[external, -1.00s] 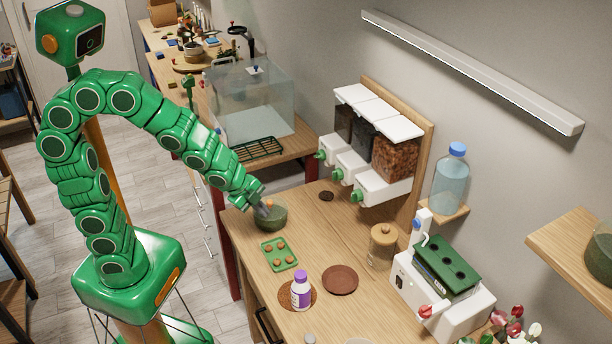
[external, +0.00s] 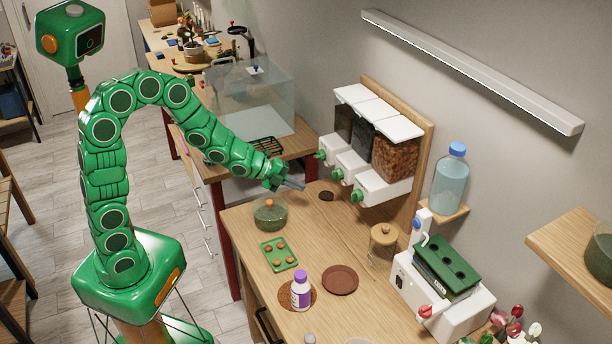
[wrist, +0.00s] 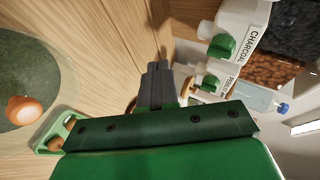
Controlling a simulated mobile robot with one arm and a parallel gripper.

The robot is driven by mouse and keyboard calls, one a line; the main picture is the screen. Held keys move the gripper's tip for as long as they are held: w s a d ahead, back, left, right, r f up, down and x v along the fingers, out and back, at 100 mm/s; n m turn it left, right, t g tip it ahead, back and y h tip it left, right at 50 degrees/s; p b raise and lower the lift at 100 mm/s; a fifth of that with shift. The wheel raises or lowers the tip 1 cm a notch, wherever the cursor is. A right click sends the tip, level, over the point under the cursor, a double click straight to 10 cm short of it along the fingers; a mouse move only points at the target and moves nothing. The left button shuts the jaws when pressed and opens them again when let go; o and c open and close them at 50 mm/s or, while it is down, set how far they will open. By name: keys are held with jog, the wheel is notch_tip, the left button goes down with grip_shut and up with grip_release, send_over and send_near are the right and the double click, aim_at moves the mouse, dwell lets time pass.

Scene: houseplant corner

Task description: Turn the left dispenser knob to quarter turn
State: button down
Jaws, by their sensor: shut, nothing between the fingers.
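The dispenser (external: 375,150) hangs on a wooden board at the wall. It has three white-lidded bins side by side, each with a white spout and a green knob. The left knob (external: 320,156) is on the leftmost spout; its exact angle is too small to read. My gripper (external: 302,186) is shut and empty, a little below and left of the knobs, apart from them. In the wrist view my gripper (wrist: 160,68) has its fingers together. Two green knobs show there, one by the CHARCOAL label (wrist: 222,47) and one lower (wrist: 210,83); I cannot identify the left knob.
A green tray (external: 279,254), a purple-and-white bottle (external: 301,291), a brown saucer (external: 340,280) and a jar (external: 383,248) stand on the table. A glass tank (external: 252,105) is behind left.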

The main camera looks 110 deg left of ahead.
jog(key=s+a+m+t, duration=0.1)
jog(key=s+a+t, duration=0.1)
jog(key=a, duration=0.2)
jog(key=m+t+y, duration=0.1)
jog(key=m+t, duration=0.1)
jog(key=t, duration=0.2)
send_near(319, 156)
jog(key=w+a+f, duration=0.2)
jog(key=w+a, duration=0.1)
jog(key=a, duration=0.2)
jog(key=shift+w+f, duration=0.15)
jog(key=shift+w, duration=0.25)
jog(key=shift+a, duration=0.15)
dwell(0.7)
jog(key=shift+r, duration=0.4)
dwell(0.5)
jog(key=shift+s+a, duration=0.25)
jog(key=shift+s, duration=0.05)
jog(key=shift+s+d, duration=0.1)
